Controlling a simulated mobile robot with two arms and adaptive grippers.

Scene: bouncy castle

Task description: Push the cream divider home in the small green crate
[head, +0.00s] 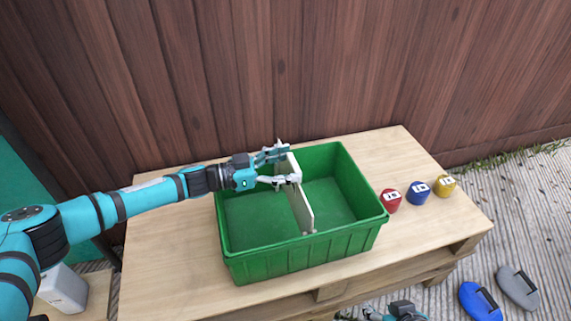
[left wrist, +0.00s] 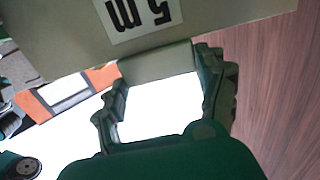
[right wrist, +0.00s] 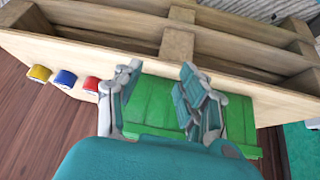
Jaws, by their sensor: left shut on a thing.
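The small green crate (head: 268,262) stands on a wooden pallet table in the head view. The cream divider (head: 304,212) stands across its middle, running from the far wall toward the near wall. How deep its lower edge sits is hard to tell. My left gripper (head: 285,167) is shut on the divider's far part from the left. In the left wrist view a cream panel (left wrist: 160,63) lies between the fingertips. My right gripper (right wrist: 160,75) is open and empty, in front of the crate's green wall (right wrist: 158,100). Only a bit of it shows at the head view's bottom edge.
Red (head: 390,200), blue (head: 418,193) and yellow (head: 445,185) labelled round pieces stand right of the crate. A brown plank wall (head: 300,70) rises behind the pallet table (head: 170,265). Blue (head: 480,302) and grey (head: 517,288) pads lie on the ground at lower right.

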